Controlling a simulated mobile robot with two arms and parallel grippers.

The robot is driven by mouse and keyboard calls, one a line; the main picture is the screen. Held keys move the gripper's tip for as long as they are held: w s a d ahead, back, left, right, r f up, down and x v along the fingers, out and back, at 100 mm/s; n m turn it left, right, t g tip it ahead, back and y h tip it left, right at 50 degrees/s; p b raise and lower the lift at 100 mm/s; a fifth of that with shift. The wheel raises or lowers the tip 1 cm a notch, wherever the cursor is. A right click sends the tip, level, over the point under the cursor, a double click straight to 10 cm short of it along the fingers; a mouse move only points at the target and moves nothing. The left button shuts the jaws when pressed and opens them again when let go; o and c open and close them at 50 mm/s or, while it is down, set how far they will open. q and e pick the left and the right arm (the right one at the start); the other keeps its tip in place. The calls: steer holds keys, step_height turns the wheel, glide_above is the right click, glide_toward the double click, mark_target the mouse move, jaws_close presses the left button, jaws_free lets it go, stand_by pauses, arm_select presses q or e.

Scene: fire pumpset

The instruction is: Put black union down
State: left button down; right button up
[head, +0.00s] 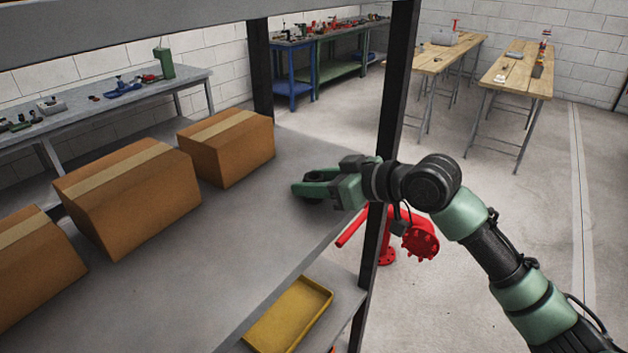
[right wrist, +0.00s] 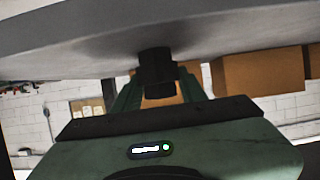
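My right gripper (head: 300,187) reaches in from the right, low over the grey shelf (head: 240,215), near its right post. In the right wrist view its two green fingers (right wrist: 157,80) stand on either side of the black union (right wrist: 157,72) and appear closed on it. The union is a short dark stepped cylinder. In that view the picture is turned over, and the union's end meets or nearly meets the shelf surface (right wrist: 80,45). I cannot tell a small gap from contact. The union is hidden in the head view. My left gripper is not in view.
Several cardboard boxes (head: 128,195) stand along the shelf's left side. A dark post (head: 392,90) rises beside my right arm. A yellow tray (head: 290,315) lies on a lower level. A red pump part (head: 420,240) stands beyond the post. The shelf's middle is clear.

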steer(key=o, duration=0.4)
steer(key=shift+r, duration=0.1)
steer(key=shift+b+v, duration=1.55)
steer(key=shift+v, duration=4.5)
